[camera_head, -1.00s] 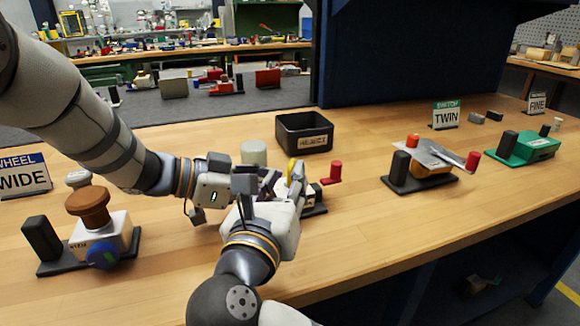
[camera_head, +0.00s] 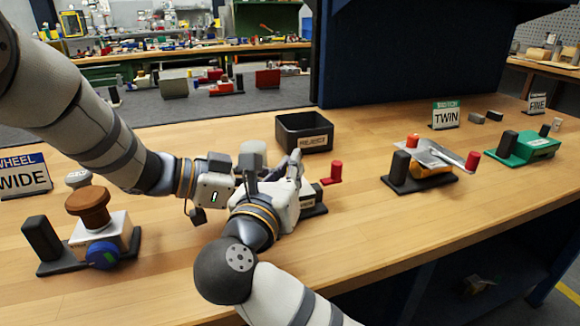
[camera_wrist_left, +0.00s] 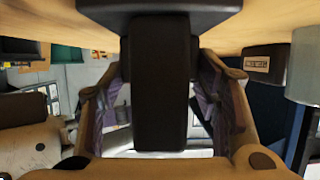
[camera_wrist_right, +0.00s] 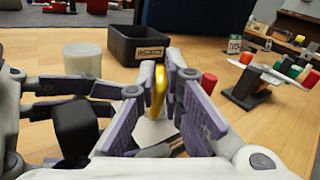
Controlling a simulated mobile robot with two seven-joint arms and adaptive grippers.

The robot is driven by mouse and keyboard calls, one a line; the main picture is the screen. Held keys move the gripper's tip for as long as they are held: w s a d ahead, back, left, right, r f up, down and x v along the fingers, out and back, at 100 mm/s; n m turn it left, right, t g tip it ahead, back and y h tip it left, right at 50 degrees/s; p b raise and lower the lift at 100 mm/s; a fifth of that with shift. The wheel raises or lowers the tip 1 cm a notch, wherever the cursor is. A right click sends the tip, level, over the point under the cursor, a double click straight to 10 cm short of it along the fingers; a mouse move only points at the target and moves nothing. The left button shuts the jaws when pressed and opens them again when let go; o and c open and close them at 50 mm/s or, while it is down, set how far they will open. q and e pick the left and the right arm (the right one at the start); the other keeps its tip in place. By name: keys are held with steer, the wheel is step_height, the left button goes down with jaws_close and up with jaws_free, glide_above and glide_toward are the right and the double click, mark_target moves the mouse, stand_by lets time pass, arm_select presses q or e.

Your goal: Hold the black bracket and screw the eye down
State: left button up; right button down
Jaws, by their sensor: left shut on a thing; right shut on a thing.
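The black bracket (camera_wrist_left: 160,85) is an upright dark post on a base plate. In the left wrist view it stands between the fingers of my left gripper (camera_wrist_left: 160,100), which is shut on it. The yellow eye (camera_wrist_right: 157,92) is a ring above a pale body (camera_wrist_right: 153,133). In the right wrist view the fingertips of my right gripper (camera_wrist_right: 158,90) are shut on the eye. In the head view my right gripper (camera_head: 294,168) hides the eye and most of the fixture. My left gripper's fingers are also hidden there behind the right hand.
A black reject bin (camera_head: 304,133) stands behind the hands, near a pale cylinder (camera_head: 252,150). A red-capped lever (camera_head: 332,174) sticks out right of the hands. The wheel fixture (camera_head: 95,232) is at left; the twin switch fixture (camera_head: 432,172) is at right.

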steer(key=shift+m+g+h, duration=0.3)
steer(key=shift+h, duration=0.3)
steer(key=c, duration=1.7)
jaws_free()
steer(key=v, duration=0.7)
steer(key=shift+s, duration=0.25)
